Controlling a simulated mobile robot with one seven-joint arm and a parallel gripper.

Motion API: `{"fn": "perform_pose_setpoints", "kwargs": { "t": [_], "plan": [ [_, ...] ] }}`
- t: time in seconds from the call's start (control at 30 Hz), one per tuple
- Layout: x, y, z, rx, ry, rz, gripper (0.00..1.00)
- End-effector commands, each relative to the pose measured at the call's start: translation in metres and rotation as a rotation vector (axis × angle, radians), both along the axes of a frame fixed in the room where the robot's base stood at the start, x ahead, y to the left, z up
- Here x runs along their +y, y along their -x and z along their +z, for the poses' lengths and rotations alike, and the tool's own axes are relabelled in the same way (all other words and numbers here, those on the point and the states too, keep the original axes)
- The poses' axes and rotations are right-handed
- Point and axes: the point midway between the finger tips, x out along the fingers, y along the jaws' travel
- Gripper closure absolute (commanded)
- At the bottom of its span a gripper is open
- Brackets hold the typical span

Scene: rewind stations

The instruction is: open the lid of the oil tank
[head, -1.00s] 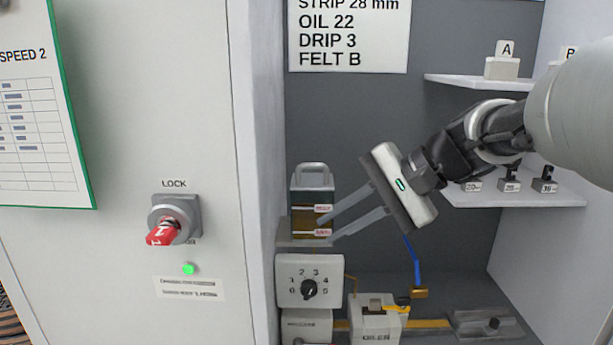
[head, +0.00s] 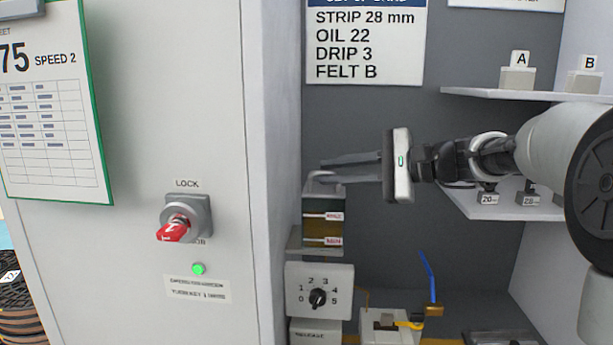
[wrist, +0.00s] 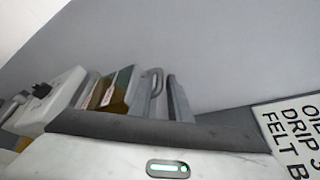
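The oil tank (head: 323,218) stands on a small shelf against the side wall. It holds brown oil below its dark upper part and has two red-and-white labels. Its lid (head: 328,194) lies shut, with a pale loop handle (head: 312,180) on top. My gripper (head: 320,170) points left at lid height, its two grey fingers spread apart at the handle. Whether they touch it I cannot tell. In the wrist view the tank (wrist: 118,92) and its handle (wrist: 157,82) lie beside one finger (wrist: 180,100); the other finger is not clear.
A dial box (head: 320,290) sits below the tank, with the oiler (head: 385,325) and its blue lever to the lower right. Shelves (head: 520,94) with blocks are at right. The cabinet wall (head: 275,150) is close on the left. A setup card (head: 365,45) hangs above.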

Motion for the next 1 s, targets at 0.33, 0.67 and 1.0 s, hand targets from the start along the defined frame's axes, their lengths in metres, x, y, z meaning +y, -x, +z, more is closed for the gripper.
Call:
{"fn": "perform_pose_setpoints", "kwargs": {
  "t": [0.33,0.67,1.0],
  "plan": [
    [0.052,-0.020,-0.012,0.000,0.001,0.001,0.83],
    [0.060,-0.023,-0.014,-0.001,0.001,-0.001,0.83],
    [0.060,-0.023,-0.014,0.000,0.002,0.000,1.00]
  ]
}}
